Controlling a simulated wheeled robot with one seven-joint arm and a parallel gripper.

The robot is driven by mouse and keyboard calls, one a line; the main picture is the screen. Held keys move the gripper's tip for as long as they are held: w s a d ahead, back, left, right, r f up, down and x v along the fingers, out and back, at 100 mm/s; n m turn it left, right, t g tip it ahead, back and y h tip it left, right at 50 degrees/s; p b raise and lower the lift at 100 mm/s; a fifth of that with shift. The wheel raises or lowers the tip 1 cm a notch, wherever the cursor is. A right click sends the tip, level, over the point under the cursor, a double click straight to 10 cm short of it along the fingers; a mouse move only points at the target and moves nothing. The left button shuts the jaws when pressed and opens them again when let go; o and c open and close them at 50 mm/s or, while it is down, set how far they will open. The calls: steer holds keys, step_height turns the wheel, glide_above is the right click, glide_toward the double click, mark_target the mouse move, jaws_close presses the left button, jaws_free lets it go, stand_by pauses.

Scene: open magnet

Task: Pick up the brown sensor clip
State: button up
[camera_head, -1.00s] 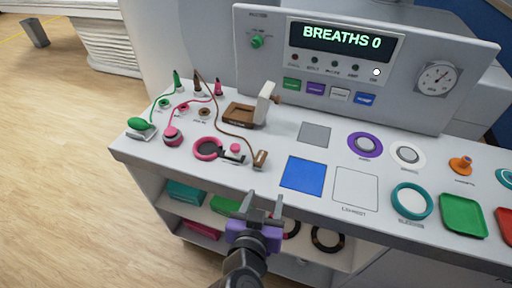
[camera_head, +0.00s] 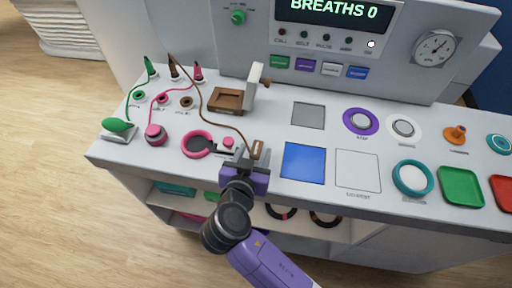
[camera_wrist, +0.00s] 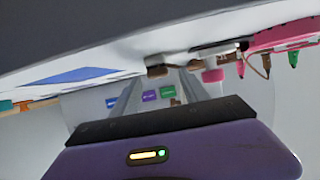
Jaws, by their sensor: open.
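The brown sensor clip (camera_head: 258,149) lies near the front edge of the white counter, at the end of a brown cable that runs back to a brown plug (camera_head: 174,72). In the wrist view the clip (camera_wrist: 158,71) shows just beyond and between the fingers. My gripper (camera_head: 247,154) is open and empty, right at the clip in the head view. One finger partly covers the clip's left side. I cannot tell whether the fingers touch it.
A pink ring (camera_head: 197,143) with a dark piece lies just left of my gripper. A brown block with a white upright (camera_head: 253,86) stands behind. A blue square (camera_head: 304,161) lies to the right. A shelf below holds several rings and boxes.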

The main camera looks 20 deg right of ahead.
steer(key=shift+x, duration=1.1)
jaws_close()
steer(key=shift+r, duration=0.1)
